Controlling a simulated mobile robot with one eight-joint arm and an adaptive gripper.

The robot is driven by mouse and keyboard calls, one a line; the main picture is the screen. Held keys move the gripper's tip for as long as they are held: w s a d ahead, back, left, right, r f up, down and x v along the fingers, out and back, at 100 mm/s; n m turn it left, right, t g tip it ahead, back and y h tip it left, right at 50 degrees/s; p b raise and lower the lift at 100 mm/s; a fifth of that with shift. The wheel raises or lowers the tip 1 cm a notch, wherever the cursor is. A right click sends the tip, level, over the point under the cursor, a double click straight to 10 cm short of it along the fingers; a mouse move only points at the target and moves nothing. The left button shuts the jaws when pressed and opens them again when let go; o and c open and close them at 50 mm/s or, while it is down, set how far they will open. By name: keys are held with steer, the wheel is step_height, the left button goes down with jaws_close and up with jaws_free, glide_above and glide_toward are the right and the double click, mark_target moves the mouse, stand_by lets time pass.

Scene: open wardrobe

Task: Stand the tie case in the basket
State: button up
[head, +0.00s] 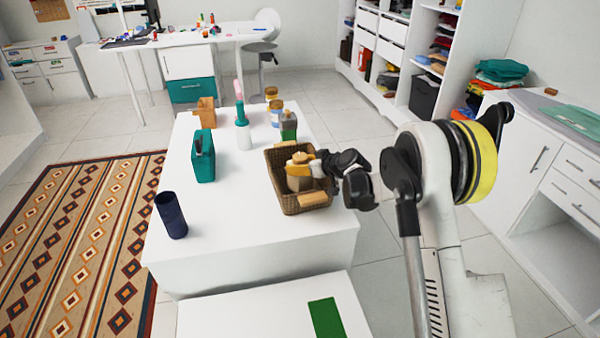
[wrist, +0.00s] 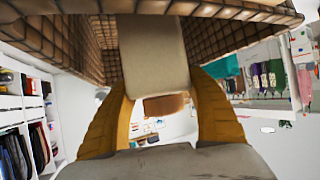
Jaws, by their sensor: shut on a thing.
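The tie case appears to be the beige block (head: 300,183), which is inside the woven brown basket (head: 283,192) on the white table. My gripper (head: 296,168) reaches in over the basket's right side and is shut on the case near its upper part. In the wrist view the beige case (wrist: 155,60) sits between the two yellow fingers (wrist: 155,105), with the basket's woven wall (wrist: 55,40) around it. The case looks roughly upright. Whether its base touches the basket floor is hidden.
A dark navy cylinder (head: 171,216) stands at the table's front left. A teal case (head: 203,158), a wooden block (head: 206,112), a spray bottle (head: 242,122), a green bottle (head: 288,126) and jars (head: 276,112) stand further back. The table's front middle is clear.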

steer(key=shift+f, duration=0.55)
steer(key=shift+f, duration=0.15)
steer(key=o, duration=1.3)
